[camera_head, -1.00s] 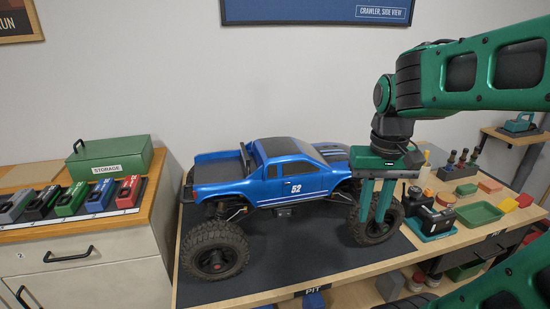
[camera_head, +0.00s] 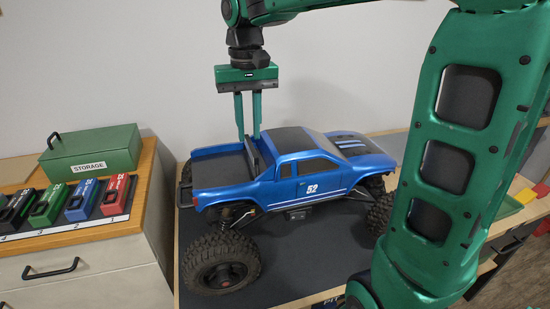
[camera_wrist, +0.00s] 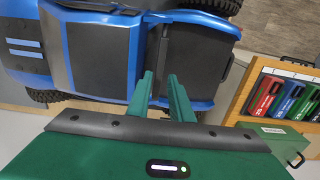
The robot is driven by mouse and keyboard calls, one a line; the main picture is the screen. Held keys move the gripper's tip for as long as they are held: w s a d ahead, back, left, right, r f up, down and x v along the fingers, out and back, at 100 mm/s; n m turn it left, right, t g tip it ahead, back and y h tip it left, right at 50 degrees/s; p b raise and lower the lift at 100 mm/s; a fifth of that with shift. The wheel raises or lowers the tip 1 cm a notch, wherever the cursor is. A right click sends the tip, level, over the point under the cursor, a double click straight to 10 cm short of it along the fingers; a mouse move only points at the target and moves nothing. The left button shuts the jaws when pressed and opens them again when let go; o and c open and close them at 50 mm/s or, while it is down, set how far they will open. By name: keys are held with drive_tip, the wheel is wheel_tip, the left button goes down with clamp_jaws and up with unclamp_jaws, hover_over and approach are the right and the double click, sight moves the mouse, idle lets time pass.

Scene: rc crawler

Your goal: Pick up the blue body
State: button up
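The blue body (camera_head: 290,180), marked 52, sits on the crawler's chassis and big black tyres, upright on a dark mat. It has a black roof panel, an open bed and a dark roll bar behind the cab. My gripper (camera_head: 249,138) points down over the body where bed and cab meet. Its two green fingers are parted, with the tips close to the roll bar. In the wrist view the body (camera_wrist: 134,45) fills the upper left, and my gripper (camera_wrist: 160,76) shows a gap between its fingers near the cab's rear edge. I cannot tell whether the tips touch.
A green storage box (camera_head: 92,153) and a rack of coloured small blocks (camera_head: 80,202) stand on the cabinet at left. A wall is close behind the truck. A green tray (camera_head: 507,207) is partly hidden behind my arm at right.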

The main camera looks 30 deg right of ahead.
sight(250, 145)
drive_tip(key=shift+s+f, duration=0.1)
drive_tip(key=shift+f, duration=2.85)
drive_tip(key=shift+f, duration=0.25)
clamp_jaws()
